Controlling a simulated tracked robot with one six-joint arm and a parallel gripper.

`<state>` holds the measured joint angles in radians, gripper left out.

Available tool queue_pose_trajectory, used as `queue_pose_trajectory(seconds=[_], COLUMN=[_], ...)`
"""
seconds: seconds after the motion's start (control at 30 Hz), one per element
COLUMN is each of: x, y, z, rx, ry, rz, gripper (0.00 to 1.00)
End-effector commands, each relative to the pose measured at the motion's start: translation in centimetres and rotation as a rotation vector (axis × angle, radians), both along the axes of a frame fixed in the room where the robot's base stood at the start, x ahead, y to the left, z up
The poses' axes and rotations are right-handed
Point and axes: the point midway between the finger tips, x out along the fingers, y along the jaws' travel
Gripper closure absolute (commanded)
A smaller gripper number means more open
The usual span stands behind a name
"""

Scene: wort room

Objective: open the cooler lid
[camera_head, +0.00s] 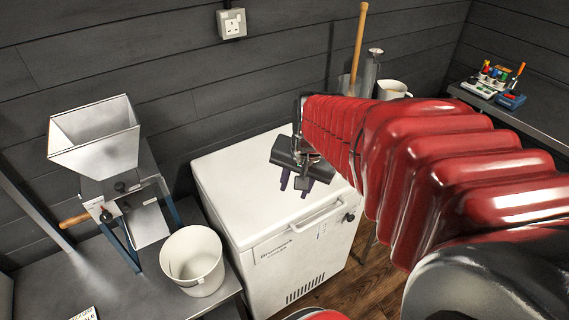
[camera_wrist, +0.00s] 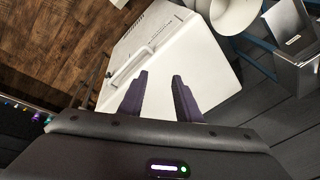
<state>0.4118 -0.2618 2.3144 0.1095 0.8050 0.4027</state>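The cooler is a white chest (camera_head: 270,215) against the dark wall, and its lid (camera_head: 240,185) lies flat and shut on top. A white bar handle (camera_head: 317,216) runs along the lid's front edge. In the wrist view the lid (camera_wrist: 195,65) and its handle (camera_wrist: 131,66) lie beyond the fingers. My gripper (camera_head: 294,182) is above the lid's right part, behind the handle and apart from it. In the wrist view its two purple fingers (camera_wrist: 158,85) are spread with nothing between them. My red arm comes in from the right and hides the lid's far right corner.
A grain mill with a metal hopper (camera_head: 97,138) and a white bucket (camera_head: 192,261) stand on a grey bench (camera_head: 80,285) at left. A paddle handle (camera_head: 358,45) and a white pot (camera_head: 393,89) stand behind my arm. Wooden floor lies before the cooler.

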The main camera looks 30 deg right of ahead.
Motion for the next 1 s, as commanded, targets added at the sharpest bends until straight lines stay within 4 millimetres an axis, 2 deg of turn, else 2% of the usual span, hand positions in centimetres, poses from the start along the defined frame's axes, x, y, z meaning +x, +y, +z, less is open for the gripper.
queue_pose_trajectory(seconds=[0.03, 0.3, 0.5, 0.67, 1.0], x=[0.2, 0.5, -0.1, -0.3, -0.3], y=[-1.4, -8.7, -12.6, -13.7, -13.7], z=[-0.9, -5.3, -8.1, -8.9, -8.9], rx=[0.022, 0.13, 0.189, 0.205, 0.205], ry=[0.015, 0.063, 0.085, 0.089, 0.089], rz=[-0.064, -0.405, -0.594, -0.648, -0.648], gripper=[0.69, 0.69, 0.69, 0.69, 0.69])
